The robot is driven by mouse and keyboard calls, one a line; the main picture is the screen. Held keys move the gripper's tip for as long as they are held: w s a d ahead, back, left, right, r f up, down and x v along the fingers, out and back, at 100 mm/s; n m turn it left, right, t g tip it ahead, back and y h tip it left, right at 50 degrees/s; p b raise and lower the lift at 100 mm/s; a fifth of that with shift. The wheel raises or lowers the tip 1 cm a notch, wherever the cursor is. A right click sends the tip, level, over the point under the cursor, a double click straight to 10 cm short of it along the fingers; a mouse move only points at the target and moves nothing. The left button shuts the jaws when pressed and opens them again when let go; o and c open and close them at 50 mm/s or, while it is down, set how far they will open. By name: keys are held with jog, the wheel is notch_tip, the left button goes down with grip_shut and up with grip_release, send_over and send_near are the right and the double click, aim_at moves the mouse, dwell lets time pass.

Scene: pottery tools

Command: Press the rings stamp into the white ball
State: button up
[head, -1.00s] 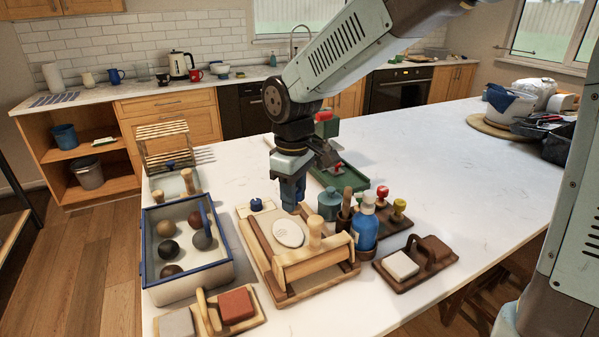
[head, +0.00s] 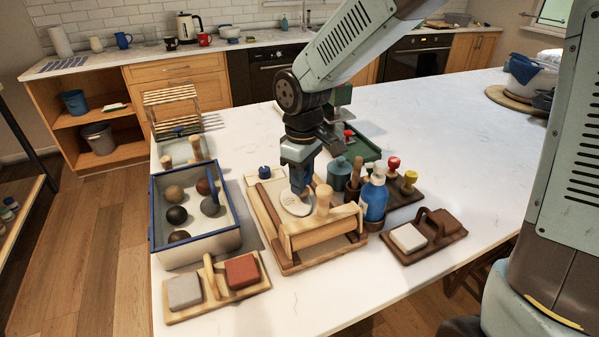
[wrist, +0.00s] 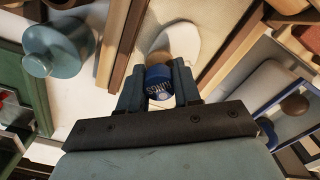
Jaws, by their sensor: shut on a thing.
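The white ball (head: 285,197) is a flattened oval slab on the wooden board; it also shows in the wrist view (wrist: 176,32). Faint marks show on its face in the head view. My gripper (head: 299,188) is above the slab, pointing down. In the wrist view my gripper (wrist: 158,82) is shut on the rings stamp (wrist: 158,76), a blue-topped stamp with partly readable lettering and a tan lower part. The stamp's lower end overlaps the slab's edge in the wrist view. Its stamping face is hidden, and I cannot tell whether it touches the clay.
A wooden roller frame (head: 318,235) stands on the board's near side. A blue-rimmed crate (head: 195,245) with several balls is at left. A teal jar (head: 339,174), a blue bottle (head: 374,200) and a stamp rack (head: 404,194) stand close at right.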

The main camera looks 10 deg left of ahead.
jog(key=shift+f, duration=0.65)
dwell(1.4)
jog(key=shift+r, duration=3.05)
